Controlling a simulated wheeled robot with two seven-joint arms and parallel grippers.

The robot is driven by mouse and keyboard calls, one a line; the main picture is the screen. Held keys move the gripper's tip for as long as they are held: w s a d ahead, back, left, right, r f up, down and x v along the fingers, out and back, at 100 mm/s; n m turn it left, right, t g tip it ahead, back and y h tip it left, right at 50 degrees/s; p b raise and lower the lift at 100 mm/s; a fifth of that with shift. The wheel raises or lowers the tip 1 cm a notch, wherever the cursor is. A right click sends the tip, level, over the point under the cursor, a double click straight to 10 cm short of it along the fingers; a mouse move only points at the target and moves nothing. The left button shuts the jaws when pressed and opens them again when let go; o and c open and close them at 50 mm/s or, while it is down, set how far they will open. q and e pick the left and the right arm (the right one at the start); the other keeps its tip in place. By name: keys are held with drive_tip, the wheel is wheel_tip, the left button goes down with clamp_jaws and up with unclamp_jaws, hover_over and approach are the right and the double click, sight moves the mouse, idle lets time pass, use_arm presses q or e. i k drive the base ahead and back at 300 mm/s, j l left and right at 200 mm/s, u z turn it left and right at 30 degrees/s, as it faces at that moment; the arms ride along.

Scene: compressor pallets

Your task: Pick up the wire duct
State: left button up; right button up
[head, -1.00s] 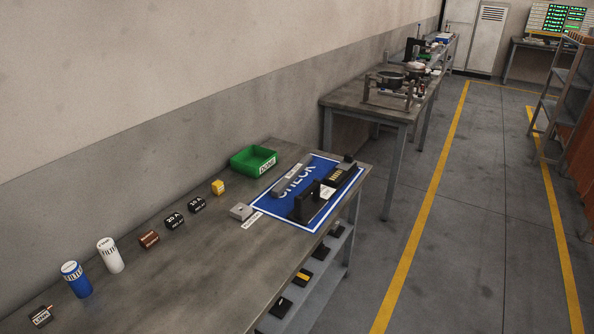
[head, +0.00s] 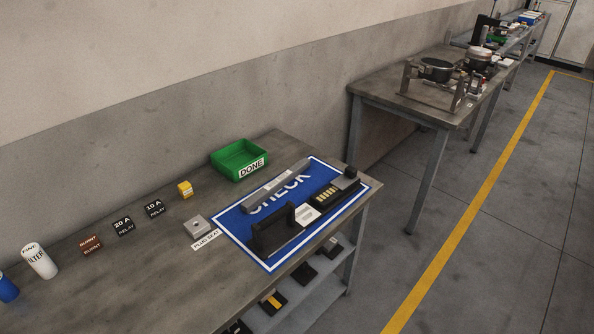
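A long grey bar (head: 275,187), which looks like the wire duct, lies along the back side of the blue CHECK mat (head: 262,257). It partly covers the mat's white lettering. Neither of my grippers is in view, and nothing is touching the bar.
On the mat are a black bracket-like fixture (head: 272,235) and a dark block with yellow strips (head: 328,194). A green DONE bin (head: 228,160) stands behind. A grey plug seat (head: 198,228), yellow block (head: 185,188), relays (head: 123,226) and a white filter (head: 40,261) stand left.

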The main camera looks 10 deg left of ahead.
sight(254, 202)
drive_tip(key=i+l, duration=0.25)
drive_tip(key=l, duration=0.15)
drive_tip(key=i+l+u, duration=0.1)
drive_tip(key=i+l, duration=0.4)
drive_tip(key=l, duration=0.25)
